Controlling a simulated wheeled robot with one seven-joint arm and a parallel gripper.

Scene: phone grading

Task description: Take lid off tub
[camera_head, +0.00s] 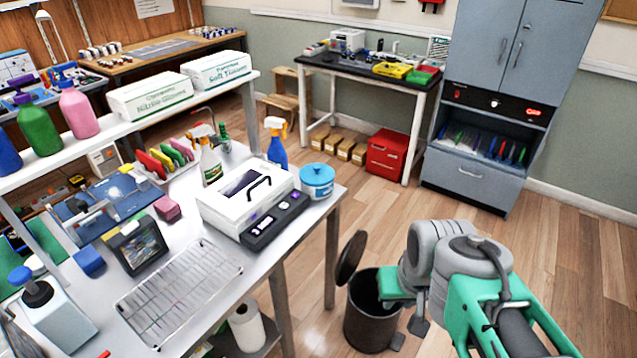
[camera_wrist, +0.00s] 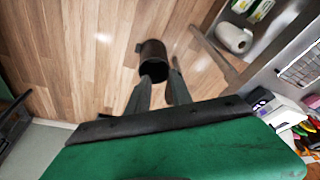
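The tub (camera_head: 317,191) is small and white, with a blue lid (camera_head: 316,174) seated on top and a small knob. It stands near the right corner of the workbench in the head view. I cannot make it out in the wrist view. My gripper (camera_head: 408,333) is away from the tub, low to its right and off the bench, beside a dark bin. In the wrist view my gripper (camera_wrist: 161,80) points down at the floor, its two dark fingers apart with nothing between them.
The bin (camera_head: 370,322) stands open on the floor, its lid (camera_head: 350,258) raised; it also shows in the wrist view (camera_wrist: 152,57). A white case (camera_head: 232,207), a spray bottle (camera_head: 276,143) and a wire rack (camera_head: 180,290) share the workbench. Floor right of the bench is mostly clear.

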